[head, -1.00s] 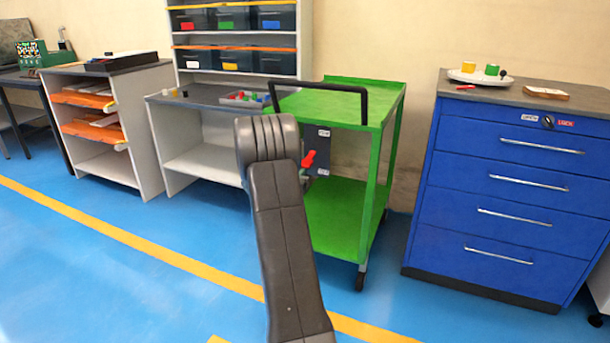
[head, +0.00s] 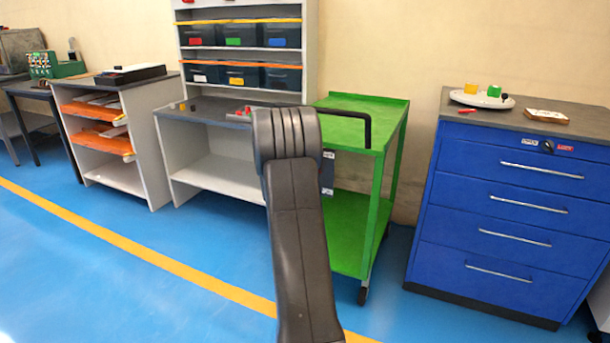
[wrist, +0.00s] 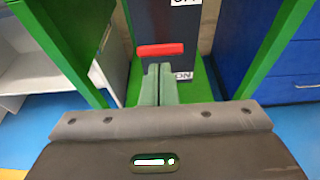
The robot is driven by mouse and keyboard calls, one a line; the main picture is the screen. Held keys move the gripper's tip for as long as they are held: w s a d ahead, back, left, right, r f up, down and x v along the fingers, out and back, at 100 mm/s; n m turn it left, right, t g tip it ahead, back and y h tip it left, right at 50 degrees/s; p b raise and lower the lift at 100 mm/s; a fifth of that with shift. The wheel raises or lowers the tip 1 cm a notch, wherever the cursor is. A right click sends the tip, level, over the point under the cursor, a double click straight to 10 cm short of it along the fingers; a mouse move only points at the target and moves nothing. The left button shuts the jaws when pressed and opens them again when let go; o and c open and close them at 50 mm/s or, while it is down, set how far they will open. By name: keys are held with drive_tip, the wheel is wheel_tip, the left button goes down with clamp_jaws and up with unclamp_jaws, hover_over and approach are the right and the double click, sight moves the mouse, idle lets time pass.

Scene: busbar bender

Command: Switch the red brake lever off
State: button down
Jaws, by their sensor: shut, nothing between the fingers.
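The red brake lever (wrist: 160,50) shows in the wrist view as a red bar lying across a dark panel (wrist: 165,20). The OFF label (wrist: 186,2) is at the top of the panel and the ON label (wrist: 183,75) is low, beside the fingers. My gripper (wrist: 158,70) is shut and empty, its tips just below the lever in the picture. I cannot tell whether they touch it. In the head view my arm hides the lever and most of the panel (head: 327,172) on the green trolley (head: 350,225).
The trolley's green posts (wrist: 272,45) stand on both sides of the panel. A blue drawer cabinet (head: 500,215) is to the right, and a grey workbench (head: 215,180) is to the left. Open blue floor (head: 130,290) lies in front.

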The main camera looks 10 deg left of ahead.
drive_tip(key=shift+w+r+p, duration=0.25)
drive_tip(key=shift+r+p, duration=0.2)
drive_tip(key=shift+r, duration=0.1)
idle(0.4)
